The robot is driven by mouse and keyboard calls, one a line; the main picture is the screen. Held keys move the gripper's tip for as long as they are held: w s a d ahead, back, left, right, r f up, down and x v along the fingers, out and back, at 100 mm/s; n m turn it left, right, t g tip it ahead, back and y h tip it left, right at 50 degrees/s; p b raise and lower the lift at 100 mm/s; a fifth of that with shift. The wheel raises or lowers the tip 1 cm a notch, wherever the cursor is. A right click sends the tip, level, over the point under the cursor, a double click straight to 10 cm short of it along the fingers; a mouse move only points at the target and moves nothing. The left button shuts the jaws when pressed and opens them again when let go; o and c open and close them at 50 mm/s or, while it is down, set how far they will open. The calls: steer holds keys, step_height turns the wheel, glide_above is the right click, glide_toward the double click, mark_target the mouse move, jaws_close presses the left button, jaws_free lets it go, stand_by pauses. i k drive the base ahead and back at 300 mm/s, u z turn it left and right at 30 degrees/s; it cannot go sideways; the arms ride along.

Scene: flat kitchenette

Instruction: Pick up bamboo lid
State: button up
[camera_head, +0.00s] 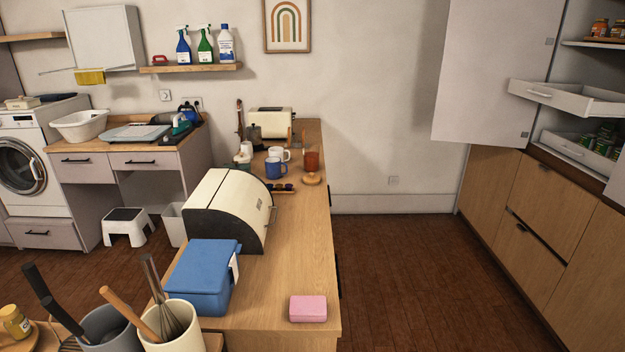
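A small round wooden piece that looks like the bamboo lid (312,180) lies on the wooden counter (290,240), near its right edge toward the far end. It lies just in front of a reddish-brown jar or glass (312,160). A blue mug (274,168) and a white mug (281,154) stand to its left. A small dark object (284,188) lies on the counter to its front left. My gripper does not show in this view.
A cream bread box (227,208), a blue box (202,276) and a pink box (308,308) stand nearer on the counter. Utensil holders (172,325) fill the bottom left. Open floor (410,265) lies right of the counter, before cabinets with an open door (490,70) and drawers.

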mark_target(310, 178)
steer(key=z, duration=0.25)
steer(key=i, duration=0.5)
steer(key=z, duration=0.65)
steer(key=i, duration=1.45)
steer(key=z, duration=0.3)
steer(key=i, duration=1.6)
steer(key=u, duration=1.05)
steer(key=i, duration=1.3)
steer(key=u, duration=0.75)
steer(key=k, duration=0.75)
steer(key=u, duration=0.2)
